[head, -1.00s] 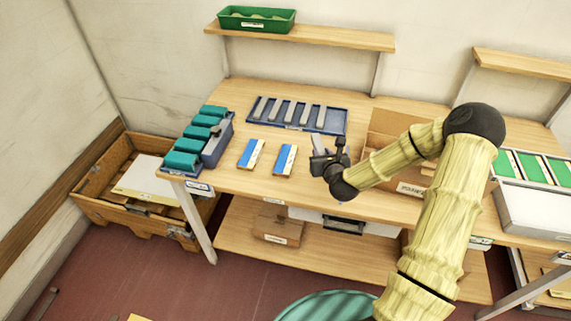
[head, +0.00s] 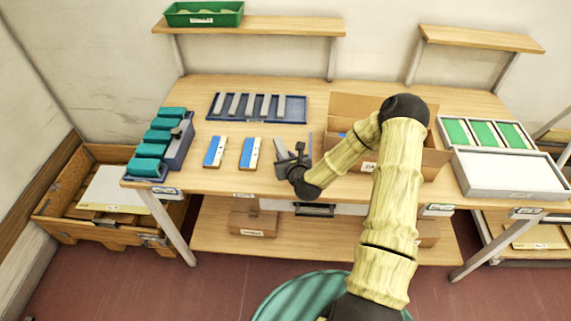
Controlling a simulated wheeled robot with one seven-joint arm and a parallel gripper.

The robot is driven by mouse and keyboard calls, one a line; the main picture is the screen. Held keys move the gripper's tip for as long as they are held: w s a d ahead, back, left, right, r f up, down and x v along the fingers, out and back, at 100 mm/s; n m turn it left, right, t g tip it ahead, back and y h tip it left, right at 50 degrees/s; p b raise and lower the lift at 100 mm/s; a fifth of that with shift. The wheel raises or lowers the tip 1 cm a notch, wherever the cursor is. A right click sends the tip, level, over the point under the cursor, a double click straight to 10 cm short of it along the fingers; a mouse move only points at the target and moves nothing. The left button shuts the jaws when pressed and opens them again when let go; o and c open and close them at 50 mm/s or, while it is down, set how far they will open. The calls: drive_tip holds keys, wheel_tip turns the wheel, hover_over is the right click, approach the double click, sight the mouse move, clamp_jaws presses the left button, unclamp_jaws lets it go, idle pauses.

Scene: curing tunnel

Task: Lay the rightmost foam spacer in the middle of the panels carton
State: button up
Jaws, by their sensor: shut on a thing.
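My gripper (head: 288,158) is shut on a grey foam spacer (head: 281,149), tilted and held above the table front, left of the carton. The arm partly hides the hold. The open cardboard panels carton (head: 432,160) stands on the table to the right, flaps spread. My forearm crosses in front of it and hides most of its inside; a bit of blue shows at its left.
Two blue-and-white blocks (head: 250,152) lie left of my gripper. A blue rack with teal pieces (head: 151,151) stands at the left end. A grey tray (head: 510,171) and green panels (head: 484,133) are at the right. A shelf (head: 300,27) hangs above.

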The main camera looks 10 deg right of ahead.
drive_tip(key=shift+f, duration=1.8)
drive_tip(key=shift+f, duration=0.1)
drive_tip(key=shift+f, duration=0.15)
drive_tip(key=o, duration=0.9)
drive_tip(key=shift+o, duration=0.2)
drive_tip(key=shift+r, duration=0.2)
drive_tip(key=b+v, duration=0.1)
drive_tip(key=v, duration=1.1)
drive_tip(key=shift+r+b, duration=0.1)
drive_tip(key=shift+b, duration=0.25)
